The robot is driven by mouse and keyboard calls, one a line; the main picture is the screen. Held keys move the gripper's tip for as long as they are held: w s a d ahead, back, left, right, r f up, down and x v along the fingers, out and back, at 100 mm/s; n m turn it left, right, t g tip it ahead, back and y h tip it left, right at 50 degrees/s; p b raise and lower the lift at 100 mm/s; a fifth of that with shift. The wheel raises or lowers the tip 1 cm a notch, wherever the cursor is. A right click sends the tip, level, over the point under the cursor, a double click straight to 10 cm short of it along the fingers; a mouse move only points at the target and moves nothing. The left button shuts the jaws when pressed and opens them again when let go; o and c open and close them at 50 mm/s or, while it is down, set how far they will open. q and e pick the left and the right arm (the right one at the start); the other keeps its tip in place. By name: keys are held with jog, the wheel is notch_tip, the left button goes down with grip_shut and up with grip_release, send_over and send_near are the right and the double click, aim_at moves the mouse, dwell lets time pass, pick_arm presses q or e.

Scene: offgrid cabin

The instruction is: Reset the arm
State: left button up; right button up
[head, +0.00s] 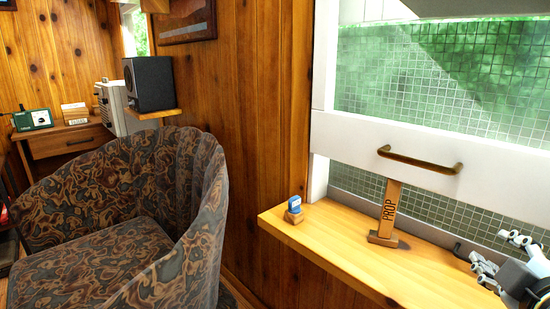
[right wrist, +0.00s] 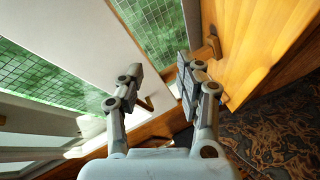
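My right gripper (head: 494,252) is at the right edge of the head view, above the right part of the wooden sill. In the right wrist view its two fingers (right wrist: 163,82) stand apart with nothing between them. The gripper is open and empty. Part of my right arm is cut off by the picture edge. My left gripper is in neither view.
A wooden prop marked PROP (head: 390,208) stands upright on the sill (head: 345,252), under the white window sash with its brown handle (head: 420,160). A small blue-topped item (head: 294,207) sits at the sill's left end. A patterned armchair (head: 120,215) stands left.

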jog(key=s+a+f+m+g+y, duration=0.2)
jog(key=s+f+m+g, duration=0.15)
jog(key=s, duration=0.25)
jog(key=s+a+f+m+g+y, duration=0.1)
jog(key=s+a+f+m+g, duration=0.2)
jog(key=s, duration=0.4)
jog(key=s+a+f+m+g+y, duration=0.1)
jog(key=s+a+f+g+y, duration=0.1)
jog(key=s+f+g, duration=0.3)
notch_tip(320, 180, down, 23)
jog(key=s+d, duration=0.2)
jog(key=d, duration=0.1)
jog(key=s+d+f+g, duration=0.1)
jog(key=s+f, duration=1.6)
jog(key=s, duration=0.2)
jog(key=shift+s+f+m+g, duration=0.3)
jog(key=shift+s+m+g, duration=0.05)
